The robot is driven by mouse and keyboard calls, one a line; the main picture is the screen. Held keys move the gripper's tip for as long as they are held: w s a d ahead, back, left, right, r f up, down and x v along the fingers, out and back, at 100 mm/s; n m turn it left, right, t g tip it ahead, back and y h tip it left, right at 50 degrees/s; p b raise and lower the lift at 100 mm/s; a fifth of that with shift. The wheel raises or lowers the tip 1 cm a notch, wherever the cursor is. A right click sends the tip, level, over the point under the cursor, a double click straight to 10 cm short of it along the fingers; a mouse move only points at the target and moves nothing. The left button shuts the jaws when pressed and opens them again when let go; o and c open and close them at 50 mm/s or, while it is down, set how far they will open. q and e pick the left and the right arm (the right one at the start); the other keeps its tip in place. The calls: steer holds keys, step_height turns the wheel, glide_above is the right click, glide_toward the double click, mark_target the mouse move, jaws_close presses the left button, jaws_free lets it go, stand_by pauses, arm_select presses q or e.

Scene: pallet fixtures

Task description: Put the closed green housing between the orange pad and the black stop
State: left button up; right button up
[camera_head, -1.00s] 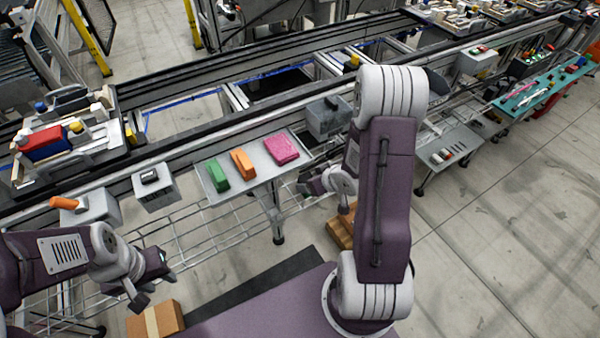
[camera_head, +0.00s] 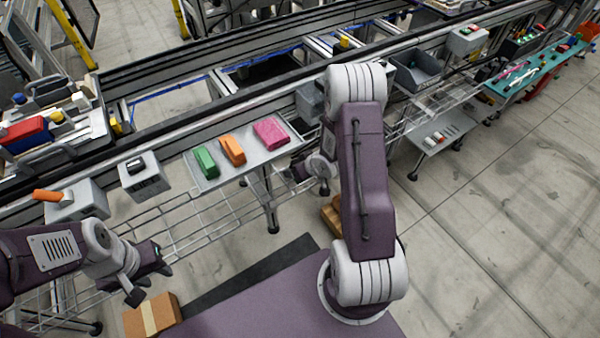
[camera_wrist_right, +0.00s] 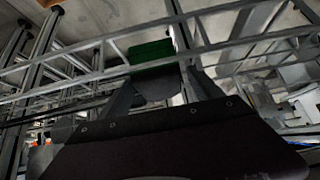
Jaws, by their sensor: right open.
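A green block (camera_head: 206,162), likely the green housing, lies at the left on a grey tray (camera_head: 208,184). An orange block (camera_head: 232,150), likely the orange pad, lies just right of it with a small gap. I cannot single out the black stop. My left gripper (camera_head: 150,280) is open and empty, below and left of the tray. My right gripper (camera_head: 303,167) is by the tray's right end, partly hidden by my right arm. In the right wrist view its fingers (camera_wrist_right: 160,88) are apart, with a green surface (camera_wrist_right: 152,52) beyond; I cannot tell what that is.
A pink block (camera_head: 271,131) lies on the tray's right part. Left of the tray stand a grey box with a black top piece (camera_head: 142,176) and one with an orange handle (camera_head: 50,196). The conveyor (camera_head: 180,130) runs behind. A carton (camera_head: 152,314) is at lower left.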

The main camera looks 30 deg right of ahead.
steer(key=shift+r, duration=0.1)
jaws_close()
